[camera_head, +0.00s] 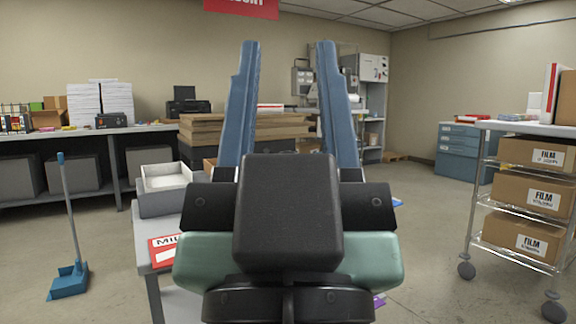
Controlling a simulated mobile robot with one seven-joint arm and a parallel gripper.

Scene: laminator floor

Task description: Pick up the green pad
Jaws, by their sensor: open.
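My gripper (288,46) fills the middle of the view, with its two blue fingers pointing up and spread wide apart. Nothing is seen between the fingertips except the wall behind. I cannot make out a green pad for certain. A small green item (36,106) shows on the long left bench, too small to identify. My gripper is far in front of that bench. The gripper's body hides most of the near grey table (142,243) behind it.
The near table carries a grey tray (157,206) and a red-and-white sign (163,249). A blue dustpan (69,281) stands on the floor at left. A wheeled rack (481,190) with film boxes stands at right. Open floor (430,235) lies between the table and rack.

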